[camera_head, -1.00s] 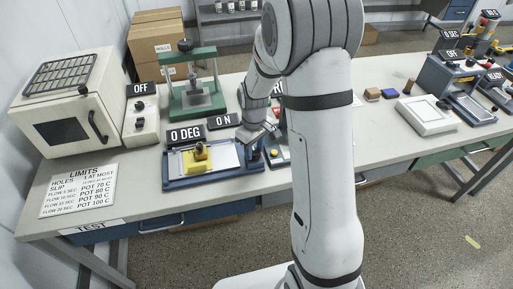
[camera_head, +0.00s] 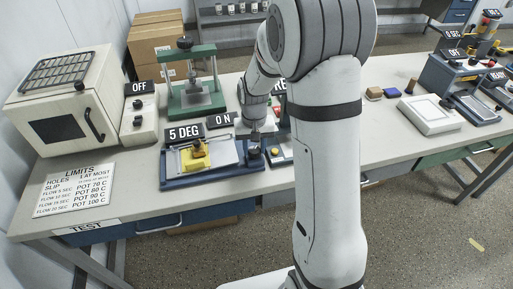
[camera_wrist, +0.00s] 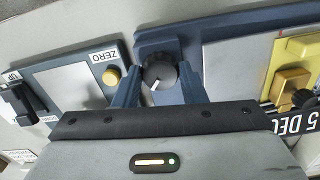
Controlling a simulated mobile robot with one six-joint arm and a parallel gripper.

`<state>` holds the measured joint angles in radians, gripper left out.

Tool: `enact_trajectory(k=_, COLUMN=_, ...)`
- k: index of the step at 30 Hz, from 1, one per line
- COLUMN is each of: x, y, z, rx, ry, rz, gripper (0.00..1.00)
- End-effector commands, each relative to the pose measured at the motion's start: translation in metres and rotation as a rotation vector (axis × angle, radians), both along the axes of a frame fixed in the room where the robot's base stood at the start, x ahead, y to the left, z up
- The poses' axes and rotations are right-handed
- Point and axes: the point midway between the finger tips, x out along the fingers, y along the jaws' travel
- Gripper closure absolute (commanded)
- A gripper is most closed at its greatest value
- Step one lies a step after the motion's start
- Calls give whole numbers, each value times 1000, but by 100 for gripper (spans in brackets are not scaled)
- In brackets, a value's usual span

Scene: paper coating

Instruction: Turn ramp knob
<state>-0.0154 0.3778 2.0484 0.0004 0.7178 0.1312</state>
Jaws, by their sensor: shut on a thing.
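The ramp knob (camera_wrist: 158,77) is a dark round knob with a white pointer line, set on a blue panel at the right end of the ramp unit's base (camera_head: 210,180). In the wrist view my gripper (camera_wrist: 160,85) has its two blue fingers on either side of the knob, shut on it. In the head view my gripper (camera_head: 255,138) reaches down at the knob, partly hidden by my own arm. The ramp's display (camera_head: 185,132) reads 5 DEG. The ramp plate (camera_head: 222,153) is tilted, with a yellow block and brass weight (camera_head: 195,154) on it.
A unit with a ZERO label and yellow button (camera_wrist: 111,76) stands close beside the knob. An ON sign (camera_head: 222,119) stands behind the ramp. A green press (camera_head: 190,90), an oven (camera_head: 70,110) and a LIMITS board (camera_head: 75,189) are on the left.

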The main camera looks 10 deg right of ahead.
Motion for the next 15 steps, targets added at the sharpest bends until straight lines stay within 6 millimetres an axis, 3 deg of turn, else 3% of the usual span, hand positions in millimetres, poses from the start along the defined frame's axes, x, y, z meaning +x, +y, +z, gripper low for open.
enact_trajectory(k=15, x=5, y=0, z=4, rx=1, ry=-16, rz=-133, gripper=85)
